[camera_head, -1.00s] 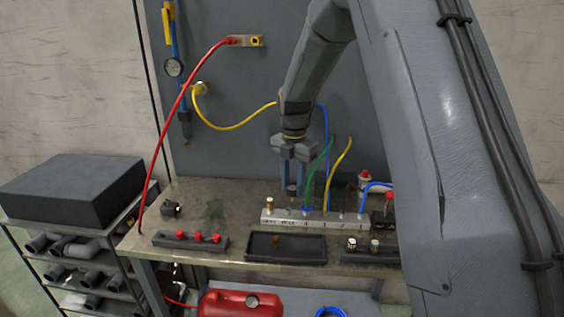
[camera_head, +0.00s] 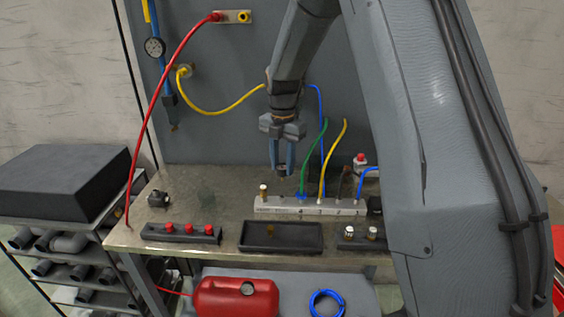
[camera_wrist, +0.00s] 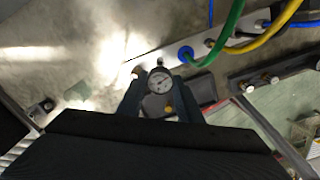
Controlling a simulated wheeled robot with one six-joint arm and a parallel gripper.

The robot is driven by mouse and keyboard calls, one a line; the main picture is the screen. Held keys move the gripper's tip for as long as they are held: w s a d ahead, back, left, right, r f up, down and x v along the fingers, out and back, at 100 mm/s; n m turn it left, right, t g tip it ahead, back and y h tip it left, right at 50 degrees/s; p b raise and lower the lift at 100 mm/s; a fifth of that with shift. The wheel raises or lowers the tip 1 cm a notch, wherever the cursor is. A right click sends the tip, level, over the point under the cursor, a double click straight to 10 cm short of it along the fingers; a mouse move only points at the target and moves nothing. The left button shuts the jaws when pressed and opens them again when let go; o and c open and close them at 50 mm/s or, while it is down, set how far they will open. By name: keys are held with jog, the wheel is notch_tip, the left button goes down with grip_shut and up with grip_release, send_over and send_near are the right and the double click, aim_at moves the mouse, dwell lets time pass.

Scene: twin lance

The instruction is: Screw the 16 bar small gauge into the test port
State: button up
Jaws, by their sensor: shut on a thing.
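My gripper (camera_head: 281,170) points down above the back edge of the grey port block (camera_head: 320,208) on the bench. In the head view the gauge is mostly hidden; only a small dark brown part shows at the fingertips. The block carries a brass fitting (camera_head: 263,191) at its left end and hoses further right. The port labels are too small to read, so I cannot tell the test port.
Green (camera_head: 312,160), yellow (camera_head: 333,160) and blue (camera_head: 366,183) hoses rise close to the right of my gripper. In front are a dark tray (camera_head: 311,245) with a brass piece, a red-capped rack (camera_head: 152,235) and a small-fittings holder (camera_head: 346,243). The back panel stands behind.

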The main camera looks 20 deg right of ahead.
aim_at(282, 177)
jog(key=shift+f+b, duration=0.95)
jog(key=shift+f, duration=1.55)
jog(key=shift+f, duration=1.25)
dwell(0.4)
jog(key=o, duration=1.1)
jog(key=shift+r, duration=0.1)
notch_tip(282, 177, up, 8)
jog(key=b, duration=0.2)
jog(key=shift+f+b, duration=0.2)
jog(key=shift+b, duration=0.2)
jog(key=shift+c, duration=0.8)
